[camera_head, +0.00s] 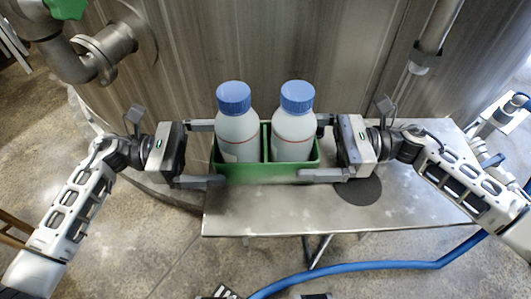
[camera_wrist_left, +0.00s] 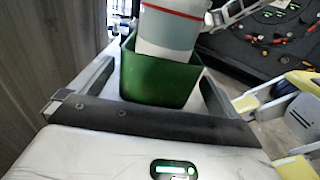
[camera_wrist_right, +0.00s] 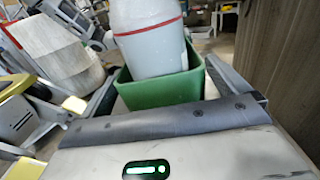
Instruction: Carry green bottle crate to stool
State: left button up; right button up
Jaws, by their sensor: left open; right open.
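The green bottle crate (camera_head: 266,172) stands at the left part of a grey metal table and holds two white bottles with blue caps (camera_head: 237,130) (camera_head: 294,130). My left gripper (camera_head: 202,153) is open at the crate's left end, its fingers on either side of that end. My right gripper (camera_head: 321,148) is open at the right end in the same way. The crate also shows between the fingers in the left wrist view (camera_wrist_left: 155,82) and the right wrist view (camera_wrist_right: 165,91). Whether the fingers touch it cannot be told. I cannot identify the stool.
The metal table (camera_head: 270,222) has bare surface in front and to the right, with a dark round disc (camera_head: 358,191) on it. A large metal tank (camera_head: 330,50) rises close behind. A blue hose (camera_head: 370,266) runs across the floor in front.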

aim_at(218, 131)
pick_arm(q)
jog(key=shift+d, duration=1)
pick_arm(e)
jog(key=shift+a, duration=1)
pick_arm(q)
jog(key=c, duration=0.9)
pick_arm(e)
jog(key=c, duration=0.9)
pick_arm(q)
jog(key=shift+r, duration=0.1)
pick_arm(e)
jog(key=shift+r, duration=0.1)
pick_arm(q)
jog(key=shift+w+r, duration=0.1)
jog(key=shift+r, duration=0.05)
pick_arm(e)
jog(key=shift+r, duration=0.15)
pick_arm(q)
notch_tip(218, 131, up, 5)
jog(key=p, duration=0.5)
pick_arm(e)
notch_tip(218, 131, up, 5)
jog(key=shift+f, duration=0.1)
pick_arm(q)
jog(key=shift+f, duration=0.2)
pick_arm(e)
jog(key=shift+w+f, duration=0.1)
